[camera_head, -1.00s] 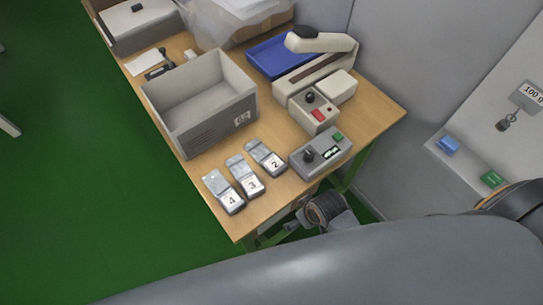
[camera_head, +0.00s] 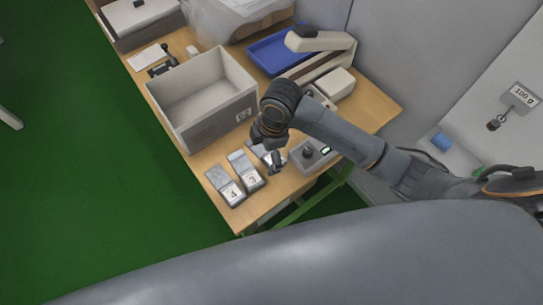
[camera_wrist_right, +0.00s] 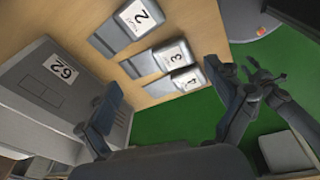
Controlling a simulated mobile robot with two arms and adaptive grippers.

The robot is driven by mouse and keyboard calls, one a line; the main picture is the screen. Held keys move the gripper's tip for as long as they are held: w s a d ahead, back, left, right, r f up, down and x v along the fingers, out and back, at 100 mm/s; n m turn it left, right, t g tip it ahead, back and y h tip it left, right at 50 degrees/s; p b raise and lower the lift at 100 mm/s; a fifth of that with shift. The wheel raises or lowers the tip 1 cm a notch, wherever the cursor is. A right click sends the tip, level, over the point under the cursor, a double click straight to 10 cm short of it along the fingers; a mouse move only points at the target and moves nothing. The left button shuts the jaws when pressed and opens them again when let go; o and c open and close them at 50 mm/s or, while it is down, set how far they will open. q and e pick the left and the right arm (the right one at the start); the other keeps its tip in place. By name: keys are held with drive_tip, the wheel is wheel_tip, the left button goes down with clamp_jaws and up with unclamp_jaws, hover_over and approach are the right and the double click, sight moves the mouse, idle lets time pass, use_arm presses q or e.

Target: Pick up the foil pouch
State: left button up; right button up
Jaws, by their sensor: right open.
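Foil pouches with white number labels lie in a row near the table's front edge. Pouch 4 (camera_head: 226,187) and pouch 3 (camera_head: 246,171) show clearly in the head view. Pouch 2 there is mostly hidden under my right gripper (camera_head: 269,153). The right wrist view shows pouch 2 (camera_wrist_right: 118,37), pouch 3 (camera_wrist_right: 152,64) and pouch 4 (camera_wrist_right: 172,84) whole. My right gripper (camera_wrist_right: 165,82) is open and empty above the pouches, its fingers apart. Dark jointed parts at the right of that view look like my left gripper (camera_wrist_right: 262,84); its opening is unclear.
A grey bin (camera_head: 205,122) marked 62 stands just behind the pouches. Farther back are a blue tray (camera_head: 268,54) and a beige sealer (camera_head: 335,45). Green floor lies left of the table (camera_head: 262,207).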

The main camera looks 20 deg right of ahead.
drive_tip(key=w+d+r+n+h, duration=0.2)
drive_tip(key=w+d+r+n, duration=0.1)
drive_tip(key=d, duration=0.1)
drive_tip(key=shift+g, duration=0.4)
wheel_tip(320, 180, down, 8)
drive_tip(key=shift+w+p, duration=0.1)
drive_tip(key=shift+p, duration=0.55)
drive_tip(key=shift+a+f+p, duration=0.15)
drive_tip(key=shift+f+p, duration=0.25)
drive_tip(key=shift+f, duration=0.95)
drive_tip(key=shift+a+f+p, duration=0.1)
drive_tip(key=shift+f+p, duration=0.25)
drive_tip(key=shift+f, duration=1)
drive_tip(key=shift+c, duration=0.3)
drive_tip(key=c, duration=1.1)
drive_tip(key=shift+r, duration=0.1)
drive_tip(key=shift+c, duration=0.2)
